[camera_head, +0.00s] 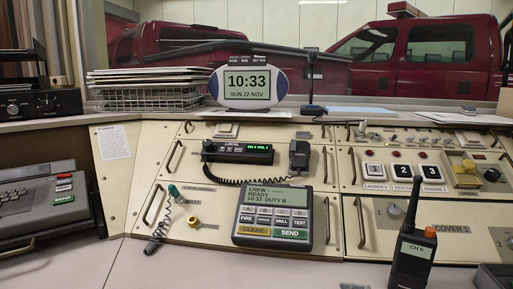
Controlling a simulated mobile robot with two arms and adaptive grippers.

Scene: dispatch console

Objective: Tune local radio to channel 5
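The local radio (236,153) is a black unit labelled LOCAL on the sloped cream console, left of the middle. Its green lit display (259,148) seems to read CH 4 VOL 1, though the text is tiny. A small round knob (208,146) sits at its left end, with small buttons between. A black hand microphone (299,154) hangs at its right on a coiled cord. Neither of my grippers shows in the head view.
A crew terminal (273,217) sits below the radio. A handheld radio (413,256) showing CH 5 stands front right. A clock (247,87), paper tray (149,98) and thin microphone stand (312,82) are behind. Metal handles flank the panels. The front ledge is mostly clear.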

